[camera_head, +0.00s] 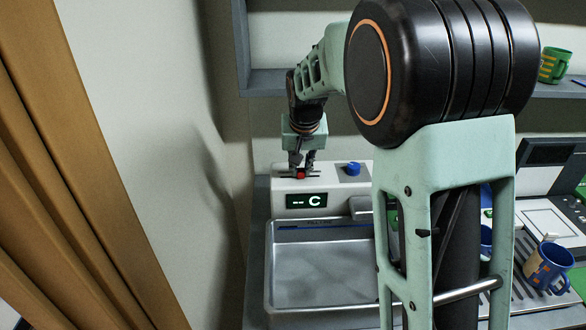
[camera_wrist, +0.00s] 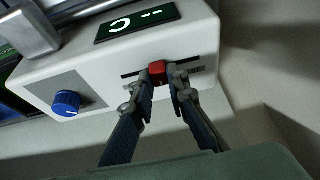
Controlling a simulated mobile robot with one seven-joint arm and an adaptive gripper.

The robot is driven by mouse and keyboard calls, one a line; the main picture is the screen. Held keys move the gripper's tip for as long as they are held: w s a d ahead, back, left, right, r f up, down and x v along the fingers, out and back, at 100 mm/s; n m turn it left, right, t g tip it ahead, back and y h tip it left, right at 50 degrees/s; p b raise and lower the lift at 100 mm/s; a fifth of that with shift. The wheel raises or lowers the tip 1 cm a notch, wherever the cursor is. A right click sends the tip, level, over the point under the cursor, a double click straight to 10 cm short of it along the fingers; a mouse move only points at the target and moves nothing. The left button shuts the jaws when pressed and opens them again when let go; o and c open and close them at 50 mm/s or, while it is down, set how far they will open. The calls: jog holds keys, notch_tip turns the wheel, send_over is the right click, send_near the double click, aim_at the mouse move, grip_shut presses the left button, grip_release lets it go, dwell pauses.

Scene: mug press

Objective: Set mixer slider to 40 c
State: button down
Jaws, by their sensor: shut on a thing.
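The white mixer box (camera_head: 328,184) stands behind the sink. Its dark display (camera_head: 306,200) reads "-- C", and the same display (camera_wrist: 138,21) appears upside down in the wrist view. A red slider knob (camera_head: 300,175) sits in a slot on the box top; it also shows in the wrist view (camera_wrist: 158,70). My gripper (camera_wrist: 163,72) is shut on the red knob, with a fingertip on each side of it. A blue round knob (camera_head: 353,169) is on the same box, apart from my gripper; it also shows in the wrist view (camera_wrist: 66,103).
A metal sink basin (camera_head: 320,270) lies in front of the box. A wall stands close on the left. A blue patterned mug (camera_head: 549,268) stands on a rack at the right, and a green mug (camera_head: 554,65) is on the shelf. My arm hides the middle right.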

jog(key=c, duration=1.9)
grip_release()
jog(key=shift+r, duration=0.1)
jog(key=v, duration=1.2)
